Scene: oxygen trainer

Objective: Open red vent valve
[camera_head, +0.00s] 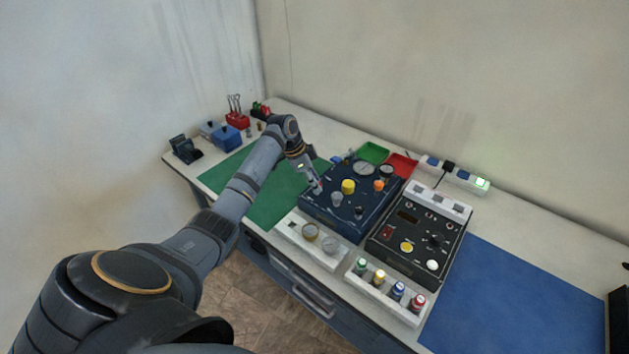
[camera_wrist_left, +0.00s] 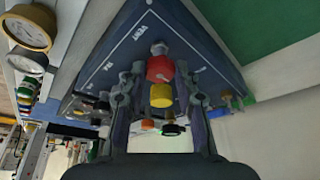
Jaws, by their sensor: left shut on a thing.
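The red vent valve (camera_wrist_left: 160,68) is a round red knob on the dark blue panel (camera_head: 345,217), near the printed word VENT. In the head view my left gripper (camera_head: 314,184) reaches down to the panel's left corner and mostly hides the knob. In the left wrist view my left gripper (camera_wrist_left: 159,76) has one finger on each side of the red knob and is shut on it. How far the valve is turned cannot be told. My right gripper is not in view.
A yellow knob (camera_head: 348,186) and an orange knob (camera_head: 379,185) stand on the same panel. A black control box (camera_head: 408,262) is to its right. A white rack (camera_head: 383,297) holds several coloured caps in front. A green mat (camera_head: 270,205) lies left, a blue mat (camera_head: 510,300) right.

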